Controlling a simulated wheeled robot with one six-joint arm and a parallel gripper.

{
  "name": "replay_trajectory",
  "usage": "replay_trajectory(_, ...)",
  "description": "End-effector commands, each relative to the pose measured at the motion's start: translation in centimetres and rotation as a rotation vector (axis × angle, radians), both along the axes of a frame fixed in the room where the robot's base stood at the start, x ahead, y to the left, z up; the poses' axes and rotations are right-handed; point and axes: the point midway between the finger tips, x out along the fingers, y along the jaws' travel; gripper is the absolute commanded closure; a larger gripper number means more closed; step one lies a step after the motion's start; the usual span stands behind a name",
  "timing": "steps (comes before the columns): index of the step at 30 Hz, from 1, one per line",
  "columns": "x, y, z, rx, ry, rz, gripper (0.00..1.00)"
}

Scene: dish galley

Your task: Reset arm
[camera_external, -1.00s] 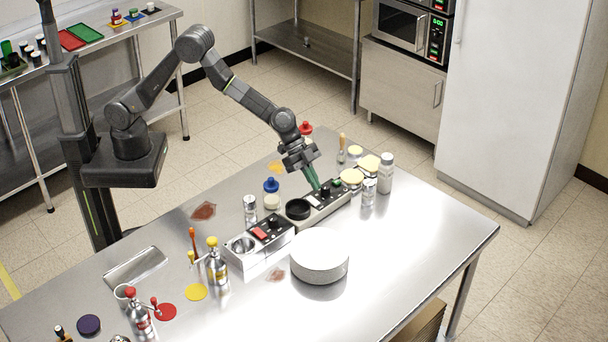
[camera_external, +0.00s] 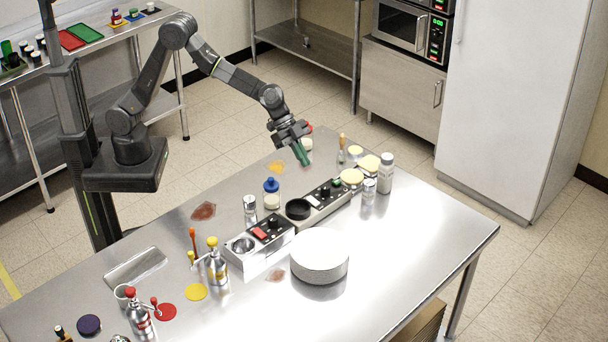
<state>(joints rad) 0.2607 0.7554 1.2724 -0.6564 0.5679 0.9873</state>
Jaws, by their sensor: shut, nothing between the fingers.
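My gripper (camera_external: 304,161) hangs in the air above the far part of the steel table (camera_external: 400,260). Its green fingers are closed together and hold nothing. It is apart from the device with a black round pan and dark knobs (camera_external: 322,205), which lies below it and to its right. My arm is bent, with its elbow high over the left side. A red-topped bottle is partly hidden behind my gripper.
A plate stack (camera_external: 319,255) sits at the table's middle. Near it stand a second device with a red switch (camera_external: 262,238), a blue-capped jar (camera_external: 271,193), shakers (camera_external: 386,172) and pump bottles (camera_external: 215,262). The table's right end is clear.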

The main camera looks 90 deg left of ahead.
Motion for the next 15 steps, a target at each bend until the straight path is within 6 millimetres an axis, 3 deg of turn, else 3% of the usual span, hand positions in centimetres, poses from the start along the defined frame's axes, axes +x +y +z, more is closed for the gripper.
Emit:
replay_trajectory(5, 0.5, -0.5, -0.8, 0.0, 0.001, -0.001, 1.0)
replay_trajectory(15, 2.5, -2.6, -4.7, 0.0, 0.002, -0.001, 1.0)
